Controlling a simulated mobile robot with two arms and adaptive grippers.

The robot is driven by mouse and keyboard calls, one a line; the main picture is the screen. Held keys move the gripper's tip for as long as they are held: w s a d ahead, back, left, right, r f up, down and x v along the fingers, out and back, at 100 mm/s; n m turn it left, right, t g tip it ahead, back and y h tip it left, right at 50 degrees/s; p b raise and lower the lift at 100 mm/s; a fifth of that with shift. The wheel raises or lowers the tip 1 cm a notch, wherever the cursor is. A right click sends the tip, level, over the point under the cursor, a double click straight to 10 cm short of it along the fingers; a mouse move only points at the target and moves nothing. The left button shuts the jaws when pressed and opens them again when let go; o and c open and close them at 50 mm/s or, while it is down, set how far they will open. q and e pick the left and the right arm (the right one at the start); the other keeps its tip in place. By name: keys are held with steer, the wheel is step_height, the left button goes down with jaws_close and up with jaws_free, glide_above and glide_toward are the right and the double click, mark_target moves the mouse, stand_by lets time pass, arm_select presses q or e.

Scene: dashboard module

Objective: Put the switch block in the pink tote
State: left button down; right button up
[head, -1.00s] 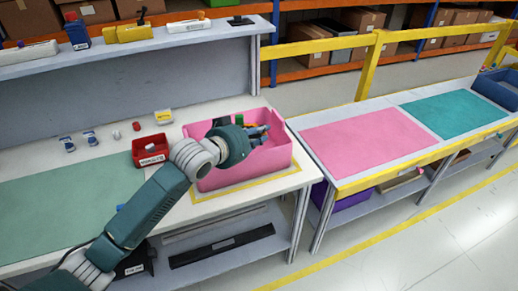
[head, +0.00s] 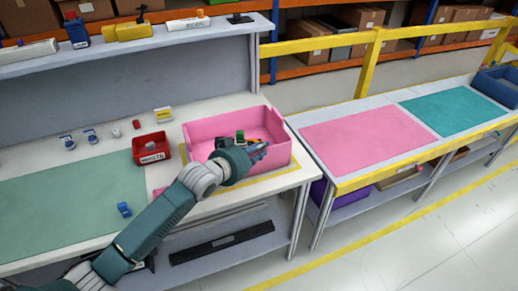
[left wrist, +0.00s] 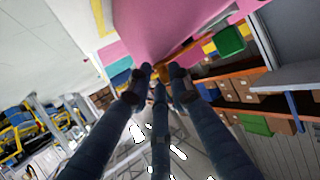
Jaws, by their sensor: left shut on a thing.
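The pink tote (head: 208,128) stands on the near bench's right end, with several small things in it, among them a green-and-dark block (head: 240,136). I cannot tell for sure which thing is the switch block. My left gripper (head: 264,151) reaches over the tote's front wall, fingers pointing right, into or just above its opening. In the left wrist view its fingertips (left wrist: 160,73) are close together around a small orange-brown thing, mostly hidden. The tote's pink surface and a green block (left wrist: 230,40) show beyond the fingers. My right gripper is not in view.
A red bin (head: 150,148) stands left of the tote, with a yellow-labelled box (head: 163,115) behind it. A blue part (head: 124,209) lies on the green mat (head: 65,205). A second bench with a pink mat (head: 368,136) stands to the right.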

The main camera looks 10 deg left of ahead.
arm_select(q)
steer(key=shift+s+f, duration=0.2)
steer(key=shift+f, duration=0.4)
steer(key=c, duration=1.6)
jaws_free()
steer(key=shift+f, duration=0.2)
steer(key=shift+w+r, duration=0.1)
steer(key=shift+w, duration=0.05)
steer(key=v, duration=0.4)
steer(key=r+b+v, duration=0.1)
steer(key=v, duration=0.7)
steer(key=shift+r, duration=0.35)
